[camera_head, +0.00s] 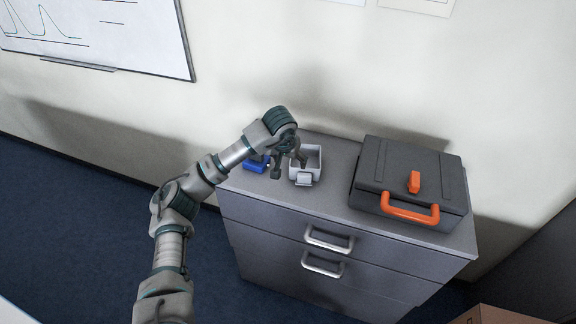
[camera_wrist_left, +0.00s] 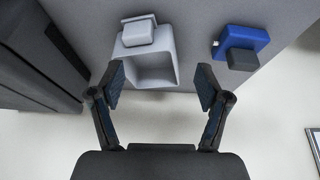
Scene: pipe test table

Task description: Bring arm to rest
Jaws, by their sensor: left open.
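My left arm comes in from the lower left of the head view and reaches over the drawer cabinet. Its left gripper (camera_head: 288,165) is open, just above the cabinet top, between a blue object (camera_head: 257,164) and a light grey open bin (camera_head: 307,162). In the left wrist view the open fingers (camera_wrist_left: 162,90) have nothing between them. The grey bin (camera_wrist_left: 151,65) lies beyond the fingertips there, with the blue object (camera_wrist_left: 240,42) to its right. The gripper partly hides the blue object in the head view. My right gripper does not show.
A dark toolbox (camera_head: 408,172) with an orange handle and latch stands on the right of the cabinet top (camera_head: 336,190). The cabinet (camera_head: 300,225) has drawers with silver handles and stands by the wall. A whiteboard (camera_head: 110,30) hangs at upper left. A cardboard box (camera_head: 495,315) shows at lower right.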

